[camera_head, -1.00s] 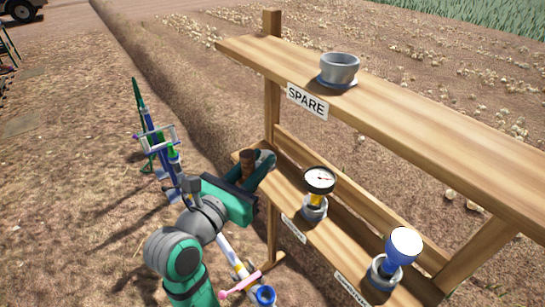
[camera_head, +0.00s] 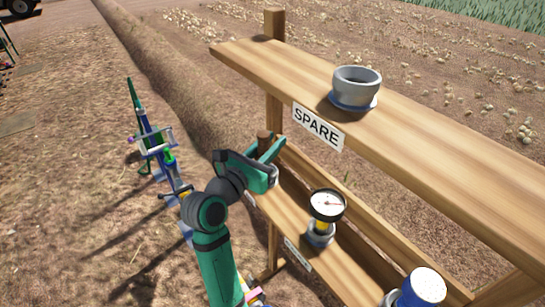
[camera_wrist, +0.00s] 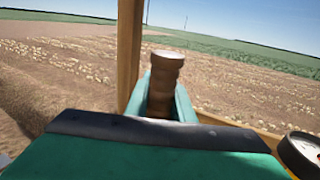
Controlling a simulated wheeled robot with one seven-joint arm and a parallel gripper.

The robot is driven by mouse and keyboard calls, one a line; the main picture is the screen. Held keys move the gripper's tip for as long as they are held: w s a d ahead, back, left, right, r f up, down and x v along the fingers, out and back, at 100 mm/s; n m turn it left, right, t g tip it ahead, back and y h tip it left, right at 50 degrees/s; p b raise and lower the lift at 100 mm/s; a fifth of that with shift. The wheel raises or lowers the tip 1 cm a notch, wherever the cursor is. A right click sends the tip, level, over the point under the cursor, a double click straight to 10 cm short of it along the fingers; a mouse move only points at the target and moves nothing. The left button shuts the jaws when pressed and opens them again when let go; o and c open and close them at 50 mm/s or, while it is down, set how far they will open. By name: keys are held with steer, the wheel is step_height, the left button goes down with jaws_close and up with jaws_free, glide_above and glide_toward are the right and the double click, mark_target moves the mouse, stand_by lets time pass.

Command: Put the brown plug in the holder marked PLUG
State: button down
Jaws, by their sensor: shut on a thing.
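The brown plug (camera_head: 263,136) stands upright between the fingers of my gripper (camera_head: 268,150), at the left end of the lower shelf (camera_head: 272,213). In the wrist view the plug (camera_wrist: 165,70) rises above the green fingers (camera_wrist: 160,100) and hides part of them. My gripper is shut on it. No label reading PLUG is legible, and my gripper covers the left end of the lower shelf, so I cannot tell whether a holder is beneath the plug.
The upper shelf (camera_head: 440,125) carries a grey, empty holder (camera_head: 355,92) above a SPARE sign (camera_head: 317,127). On the lower shelf a gauge (camera_head: 326,206) stands in a holder, with a white-topped blue item (camera_head: 425,288) farther right. A wooden post (camera_head: 274,90) rises close behind the plug.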

steer(key=shift+w+d+f, duration=0.1)
steer(key=shift+w+f, duration=0.65)
steer(key=shift+f, duration=0.65)
steer(key=shift+w+d+f, duration=0.1)
steer(key=shift+w+f, duration=0.65)
steer(key=shift+f, duration=0.7)
steer(key=shift+w+d+f, duration=0.1)
steer(key=shift+w+f, duration=0.65)
steer(key=shift+f, duration=0.65)
steer(key=shift+f, duration=0.4)
steer(key=c, duration=1.5)
jaws_free()
steer(key=shift+c, duration=0.2)
steer(key=shift+r, duration=0.1)
steer(key=shift+r, duration=0.25)
steer(key=v, duration=1.2)
